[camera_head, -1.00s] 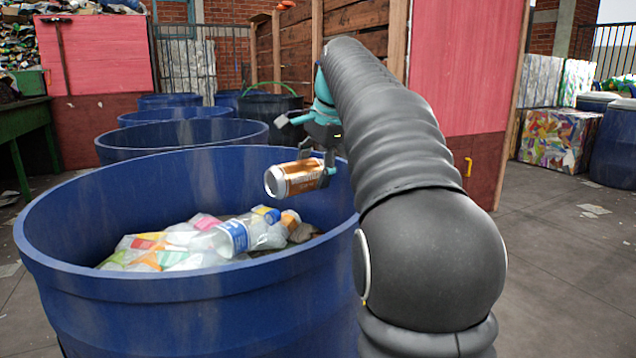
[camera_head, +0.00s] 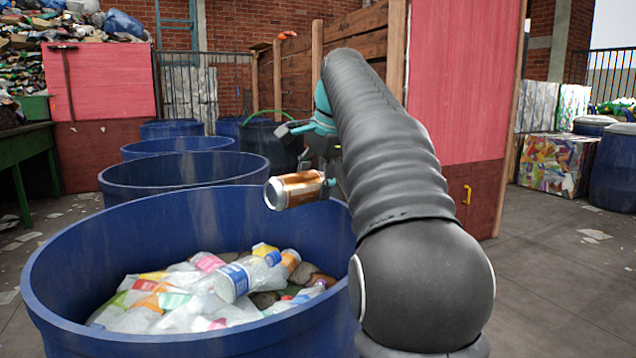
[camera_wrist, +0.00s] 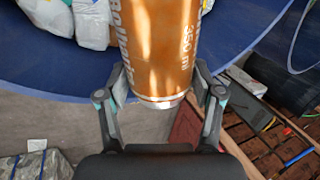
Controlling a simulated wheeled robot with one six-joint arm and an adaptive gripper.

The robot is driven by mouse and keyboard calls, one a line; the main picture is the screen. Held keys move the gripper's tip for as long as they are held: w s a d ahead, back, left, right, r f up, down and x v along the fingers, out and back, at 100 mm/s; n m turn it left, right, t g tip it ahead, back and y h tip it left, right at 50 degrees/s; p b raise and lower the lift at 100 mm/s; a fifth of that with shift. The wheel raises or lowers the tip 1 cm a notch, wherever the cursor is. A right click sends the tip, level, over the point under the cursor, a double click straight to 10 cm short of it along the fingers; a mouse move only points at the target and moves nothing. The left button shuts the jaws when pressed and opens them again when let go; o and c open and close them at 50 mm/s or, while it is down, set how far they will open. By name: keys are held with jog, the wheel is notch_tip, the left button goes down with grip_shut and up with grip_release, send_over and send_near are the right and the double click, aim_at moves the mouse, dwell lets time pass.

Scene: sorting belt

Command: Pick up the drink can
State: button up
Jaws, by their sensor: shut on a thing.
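The drink can (camera_head: 296,189) is orange-brown with silver ends and lies roughly sideways in the air, over the far right rim of the front blue barrel. In the wrist view the can (camera_wrist: 158,45) shows lettering and "350 ml", with one silver end toward my palm. My gripper (camera_wrist: 165,88) is shut on the can, one finger on each side. In the head view my gripper (camera_head: 326,168) is partly hidden behind my arm.
The front blue barrel (camera_head: 190,335) holds plastic bottles and bags (camera_head: 200,290). More blue barrels (camera_head: 180,165) stand behind it. A pink and maroon panel (camera_head: 468,80) is at the right. Open floor (camera_head: 560,270) lies at the far right.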

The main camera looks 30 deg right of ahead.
jog(key=shift+r, duration=0.1)
jog(key=shift+r+b, duration=0.3)
jog(key=shift+r, duration=0.45)
dwell(0.3)
